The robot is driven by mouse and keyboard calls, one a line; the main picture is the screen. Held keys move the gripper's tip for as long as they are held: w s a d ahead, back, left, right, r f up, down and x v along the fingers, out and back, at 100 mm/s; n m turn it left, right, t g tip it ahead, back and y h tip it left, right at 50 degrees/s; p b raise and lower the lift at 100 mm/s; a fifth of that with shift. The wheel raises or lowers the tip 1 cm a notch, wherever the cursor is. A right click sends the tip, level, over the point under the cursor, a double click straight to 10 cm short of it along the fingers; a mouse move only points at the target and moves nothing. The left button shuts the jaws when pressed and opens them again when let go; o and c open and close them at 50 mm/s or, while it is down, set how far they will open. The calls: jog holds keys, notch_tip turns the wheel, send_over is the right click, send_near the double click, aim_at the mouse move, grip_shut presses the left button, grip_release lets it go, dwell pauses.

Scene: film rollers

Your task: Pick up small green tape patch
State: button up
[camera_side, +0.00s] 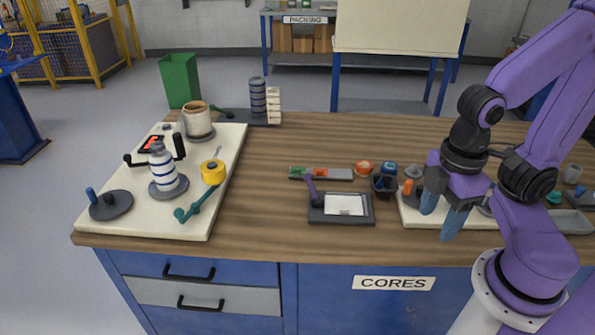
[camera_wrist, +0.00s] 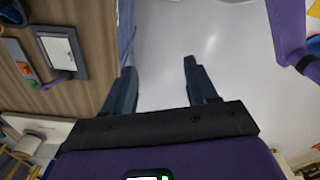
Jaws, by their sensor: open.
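The small green tape patch (camera_side: 298,171) lies on the left part of a narrow grey strip (camera_side: 345,174) in the middle of the table. A red-orange patch (camera_side: 320,173) lies to its right on the same strip. My gripper (camera_side: 440,214) is open and empty, fingers pointing down, at the table's front right, well to the right of the green patch. In the wrist view my gripper (camera_wrist: 159,70) has bare floor between its fingers.
A dark tray with a white sheet (camera_side: 345,204) and a purple lever stands just in front of the strip. An orange roll (camera_side: 363,168) and a blue roll (camera_side: 389,169) stand to its right. A white board (camera_side: 222,190) with rollers fills the left. Wood between is clear.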

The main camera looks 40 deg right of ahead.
jog(key=w+a+m+t, duration=0.15)
jog(key=w+m, duration=0.25)
jog(key=w, duration=0.4)
jog(key=w+a+m+h, duration=0.1)
jog(key=w+a+m, duration=0.15)
jog(key=w, duration=0.65)
jog(key=w+a+m+t, duration=0.1)
jog(key=w+m, duration=0.4)
jog(key=w, duration=0.3)
jog(key=m+h, duration=0.3)
jog(key=m, duration=0.8)
send_over(297, 170)
jog(key=s+a, duration=0.1)
jog(key=a, duration=0.1)
notch_tip(297, 170, down, 18)
jog(key=shift+s+r, duration=0.1)
jog(key=shift+r, duration=0.15)
jog(key=shift+s+x, duration=0.2)
jog(key=shift+x, duration=2.5)
jog(key=shift+a, duration=0.15)
jog(key=c, duration=0.9)
